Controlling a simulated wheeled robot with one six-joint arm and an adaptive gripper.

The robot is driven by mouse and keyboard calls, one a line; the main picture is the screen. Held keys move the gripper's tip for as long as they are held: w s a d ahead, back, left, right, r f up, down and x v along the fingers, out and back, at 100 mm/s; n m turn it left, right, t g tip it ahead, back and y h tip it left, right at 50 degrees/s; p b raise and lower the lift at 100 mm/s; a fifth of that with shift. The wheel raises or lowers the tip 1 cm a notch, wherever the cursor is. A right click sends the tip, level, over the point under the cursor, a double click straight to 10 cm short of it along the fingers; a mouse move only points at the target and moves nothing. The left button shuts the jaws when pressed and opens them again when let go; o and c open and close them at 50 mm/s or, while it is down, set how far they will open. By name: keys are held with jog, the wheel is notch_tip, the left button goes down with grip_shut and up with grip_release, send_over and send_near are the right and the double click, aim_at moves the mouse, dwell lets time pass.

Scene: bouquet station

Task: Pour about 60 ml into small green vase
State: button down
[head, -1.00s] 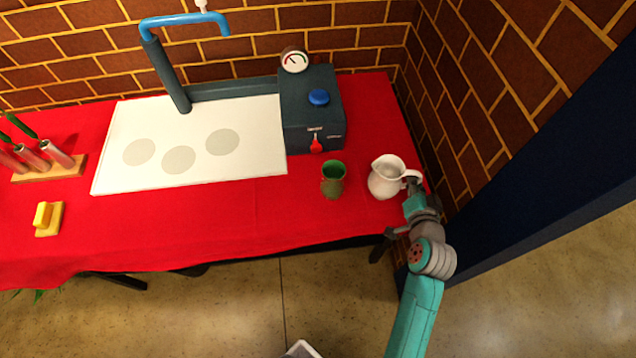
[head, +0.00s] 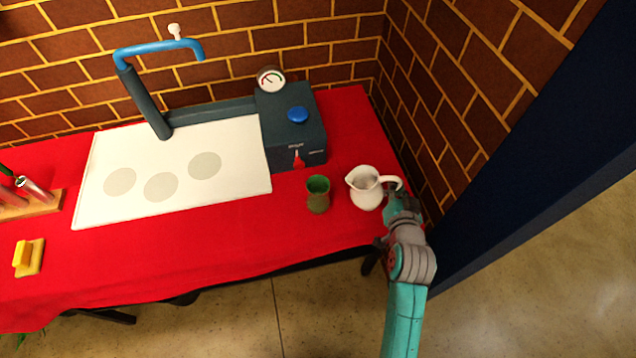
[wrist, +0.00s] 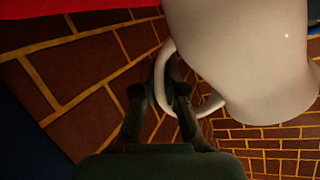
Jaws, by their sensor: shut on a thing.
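The small green vase (head: 318,195) stands upright on the red table, left of the white pitcher. The white pitcher (head: 364,188) is upright, with its spout toward the vase and its handle to the right. My gripper (head: 396,196) is shut on the pitcher's handle. The wrist view shows the gripper fingers (wrist: 158,95) around the handle loop, with the pitcher body (wrist: 245,55) filling the upper right. I cannot tell whether the pitcher touches the table. The liquid level in the pitcher and in the vase cannot be made out.
A dark box (head: 292,128) with a blue knob, gauge and red lever stands behind the vase. A white board (head: 230,135) with grey discs and a blue faucet (head: 160,50) are left. A yellow object (head: 30,257) lies far left. The brick wall is close on the right.

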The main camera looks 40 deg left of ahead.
aim_at(381, 178)
jog(key=r, duration=0.1)
jog(key=s+a+r+n, duration=0.1)
jog(key=a+r+n+h, duration=0.1)
jog(key=shift+s+r+t, duration=0.15)
jog(key=shift+r+t, duration=0.15)
jog(key=shift+t, duration=0.1)
jog(key=shift+s+a+r+n+t, duration=0.15)
jog(key=shift+s+a+r+n, duration=0.1)
jog(key=shift+a+r+n, duration=0.2)
jog(key=shift+s+a+r+n+t, duration=0.15)
jog(key=shift+s+a+r+n, duration=0.15)
jog(key=shift+r, duration=0.25)
jog(key=shift+s+a+r+n+t+h, duration=0.1)
jog(key=shift+a+r+n+t+h, duration=0.05)
jog(key=shift+r+n, duration=0.35)
jog(key=shift+s+a+r+n+t+h, duration=0.2)
jog(key=shift+r+n, duration=0.15)
jog(key=shift+r, duration=0.2)
jog(key=shift+s+a+r+n+t+h, duration=0.1)
jog(key=shift+a+r+n+t+h, duration=0.05)
jog(key=shift+r+n, duration=0.35)
jog(key=shift+r+p, duration=0.15)
jog(key=shift+p, duration=0.15)
jog(key=shift+s+a+r+n+t+p, duration=0.2)
jog(key=shift+a+r+n+p, duration=0.1)
jog(key=shift+r+n+p, duration=0.2)
jog(key=shift+s+a+r+n+t+p, duration=0.2)
jog(key=shift+a+r+n+p, duration=0.1)
jog(key=shift+r+n+p, duration=0.15)
